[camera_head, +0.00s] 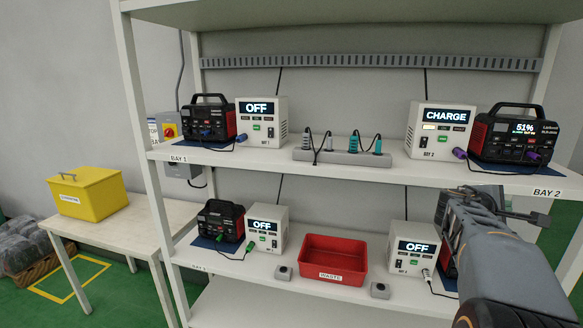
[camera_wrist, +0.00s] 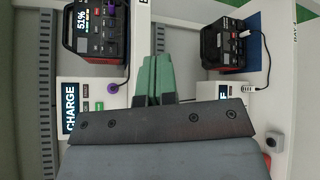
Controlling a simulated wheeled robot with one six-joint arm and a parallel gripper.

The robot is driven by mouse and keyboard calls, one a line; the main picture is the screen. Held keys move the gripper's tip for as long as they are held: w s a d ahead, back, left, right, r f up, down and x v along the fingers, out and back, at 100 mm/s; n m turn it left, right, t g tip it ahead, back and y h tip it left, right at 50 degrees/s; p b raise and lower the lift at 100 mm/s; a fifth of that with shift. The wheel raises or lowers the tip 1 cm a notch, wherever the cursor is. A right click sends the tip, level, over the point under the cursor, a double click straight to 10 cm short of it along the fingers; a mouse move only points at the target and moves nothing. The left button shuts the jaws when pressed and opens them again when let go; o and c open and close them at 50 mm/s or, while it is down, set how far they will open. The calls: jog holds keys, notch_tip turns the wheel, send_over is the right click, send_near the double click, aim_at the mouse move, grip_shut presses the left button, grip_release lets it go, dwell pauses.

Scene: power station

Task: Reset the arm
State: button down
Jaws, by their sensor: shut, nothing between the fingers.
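My arm reaches in from the lower right in the head view, with my gripper (camera_head: 484,197) in front of the Bay 2 side of the shelf. In the wrist view the green fingers of my gripper (camera_wrist: 152,72) are pressed together with nothing between them. They touch nothing that I can see. The Bay 2 charger reading CHARGE (camera_head: 442,128) and the power station showing 51% (camera_head: 514,138) stand on the upper shelf behind it. The arm partly hides the lower right power station (camera_head: 447,262), which shows better in the wrist view (camera_wrist: 228,44).
Upper left are a power station (camera_head: 207,118) and an OFF charger (camera_head: 261,122). Lower shelf holds another power station (camera_head: 220,220), OFF chargers (camera_head: 264,228) (camera_head: 415,249) and a red waste bin (camera_head: 333,275). A power strip (camera_head: 342,157) lies mid-shelf. A yellow box (camera_head: 88,194) sits on the left table.

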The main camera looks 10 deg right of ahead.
jog(key=s+a+f+m+g+y, duration=0.15)
jog(key=a+f+m+y, duration=0.25)
jog(key=a+f, duration=0.45)
jog(key=s+a+f+m+y, duration=0.3)
jog(key=a+f+m+y, duration=0.15)
jog(key=a+f, duration=0.35)
jog(key=s+a+f+y+p, duration=0.1)
jog(key=s+a+y, duration=0.2)
jog(key=a, duration=0.7)
jog(key=s+a+f+t+y+p, duration=0.1)
jog(key=s+a+y, duration=0.2)
jog(key=a, duration=0.8)
jog(key=shift+s+a+n+y, duration=0.25)
jog(key=shift+a+n+y, duration=0.1)
jog(key=shift+y, duration=0.2)
jog(key=shift+d, duration=0.1)
